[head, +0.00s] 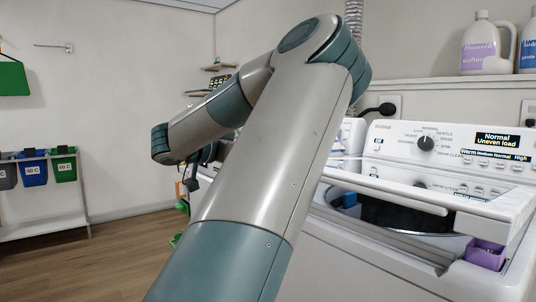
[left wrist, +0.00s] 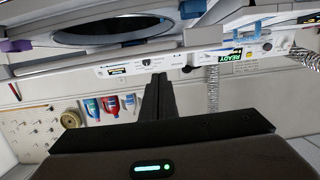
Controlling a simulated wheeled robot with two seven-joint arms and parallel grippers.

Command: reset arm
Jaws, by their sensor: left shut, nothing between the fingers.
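My left arm (head: 265,150) rises through the middle of the head view and bends at the top towards the left. Its gripper is mostly hidden behind the arm there; only dark parts show below the forearm. In the left wrist view my left gripper (left wrist: 158,82) has its black fingers together with nothing between them. It is in the air, with machine control panels beyond it in an upside-down picture. My right gripper is in neither view.
A white washer (head: 420,235) with an open top stands close at right; its display reads Uneven load. A purple container (head: 487,256) sits at its front corner. Bottles (head: 480,45) stand on a shelf. Coloured bins (head: 33,170) hang at left. Floor (head: 110,250) at left is clear.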

